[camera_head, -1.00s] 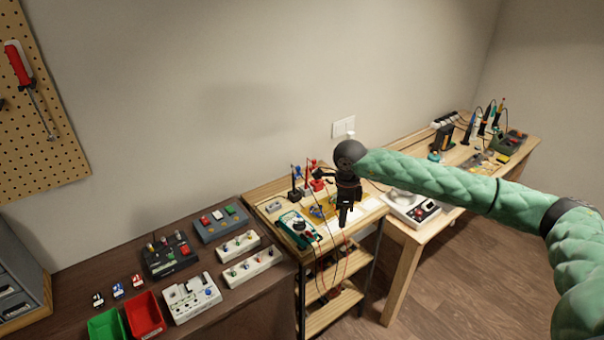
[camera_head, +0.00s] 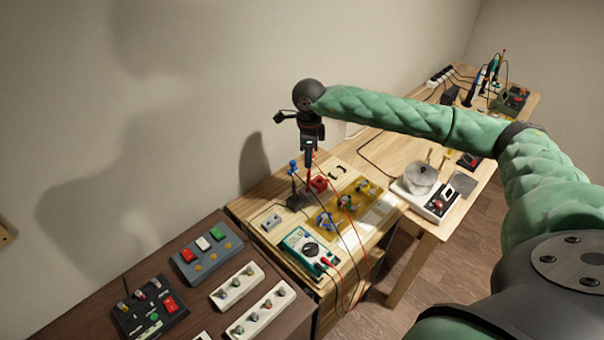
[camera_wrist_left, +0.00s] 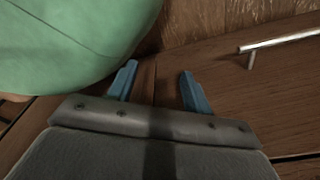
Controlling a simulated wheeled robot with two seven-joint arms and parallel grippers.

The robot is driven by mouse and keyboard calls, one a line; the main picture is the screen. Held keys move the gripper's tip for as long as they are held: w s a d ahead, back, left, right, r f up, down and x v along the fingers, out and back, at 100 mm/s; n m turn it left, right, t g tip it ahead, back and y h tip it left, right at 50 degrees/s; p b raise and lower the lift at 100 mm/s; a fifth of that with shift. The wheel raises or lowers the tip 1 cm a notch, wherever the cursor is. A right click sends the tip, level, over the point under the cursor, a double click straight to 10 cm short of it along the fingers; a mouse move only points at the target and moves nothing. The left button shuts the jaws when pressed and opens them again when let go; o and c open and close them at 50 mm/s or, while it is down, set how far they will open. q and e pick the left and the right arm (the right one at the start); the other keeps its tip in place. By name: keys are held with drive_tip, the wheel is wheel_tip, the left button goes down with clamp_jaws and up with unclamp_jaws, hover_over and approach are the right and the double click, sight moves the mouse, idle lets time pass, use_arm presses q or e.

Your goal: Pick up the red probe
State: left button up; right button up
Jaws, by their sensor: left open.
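My right gripper (camera_head: 309,158) points down above the small wooden bench, at a red holder (camera_head: 318,184). A thin red piece, perhaps the red probe (camera_head: 314,156), shows right beside its fingertips, and a red cable runs down from there. The fingers are small and dark, so I cannot tell whether they are open or shut on it. The multimeter (camera_head: 307,249) with its red and black leads lies at the front of the bench. My left gripper (camera_wrist_left: 158,86) shows in the left wrist view, open and empty, over dark wood.
A blue-topped piece on a black stand (camera_head: 294,185) is close to the left of my right gripper. A yellow board (camera_head: 338,222) with parts lies in front. A pot (camera_head: 420,177) stands to the right. A metal handle (camera_wrist_left: 280,42) shows in the left wrist view.

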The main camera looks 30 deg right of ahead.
sight(309, 171)
drive_tip(key=shift+s+f, duration=0.15)
drive_tip(key=shift+f, duration=0.35)
drive_tip(key=shift+s+f, duration=0.15)
drive_tip(key=shift+f, duration=0.35)
drive_tip(key=shift+s+f, duration=0.1)
drive_tip(key=shift+f, duration=2.55)
clamp_jaws()
